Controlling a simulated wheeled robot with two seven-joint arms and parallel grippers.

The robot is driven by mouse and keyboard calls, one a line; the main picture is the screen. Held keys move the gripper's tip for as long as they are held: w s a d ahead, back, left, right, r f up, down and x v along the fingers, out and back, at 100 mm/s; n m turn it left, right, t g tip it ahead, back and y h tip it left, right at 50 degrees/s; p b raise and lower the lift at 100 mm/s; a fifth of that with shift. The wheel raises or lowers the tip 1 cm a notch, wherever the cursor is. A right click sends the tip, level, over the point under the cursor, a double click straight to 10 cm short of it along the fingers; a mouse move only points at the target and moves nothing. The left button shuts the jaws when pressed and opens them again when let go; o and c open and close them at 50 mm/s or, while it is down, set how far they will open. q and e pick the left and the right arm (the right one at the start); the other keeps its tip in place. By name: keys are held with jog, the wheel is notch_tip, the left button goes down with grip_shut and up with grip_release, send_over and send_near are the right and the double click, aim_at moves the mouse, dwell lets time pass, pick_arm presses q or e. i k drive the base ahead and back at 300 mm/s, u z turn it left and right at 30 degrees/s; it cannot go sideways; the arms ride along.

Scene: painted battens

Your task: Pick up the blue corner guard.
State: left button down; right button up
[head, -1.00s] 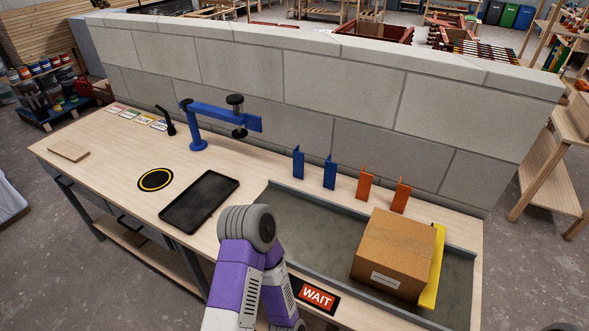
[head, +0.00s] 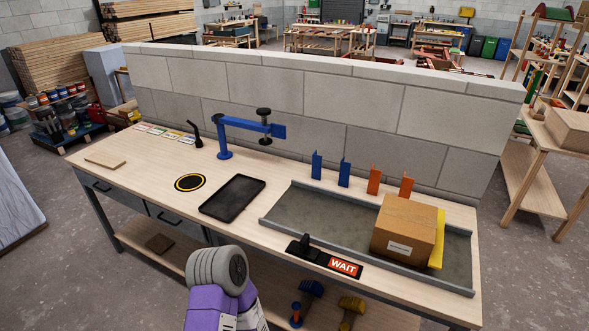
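Two blue upright angled pieces stand at the back of the bench against the block wall, a left one (head: 317,166) and a right one (head: 344,174). They look like the blue corner guard of the task, but I cannot tell which is meant. Two similar orange pieces stand to their right, one (head: 374,181) beside the other (head: 406,186). No gripper fingers show in the head view. Only a purple and grey link of my arm rises at the bottom, in front of the bench and well away from the blue pieces.
A blue clamp arm (head: 245,125) reaches over the bench. A black tray (head: 232,198), a black lever (head: 304,245) and a WAIT sign (head: 344,266) are in front.

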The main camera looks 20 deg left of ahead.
aim_at(317, 160)
jog(key=u, duration=2.45)
jog(key=i, duration=1.5)
jog(key=z, duration=0.4)
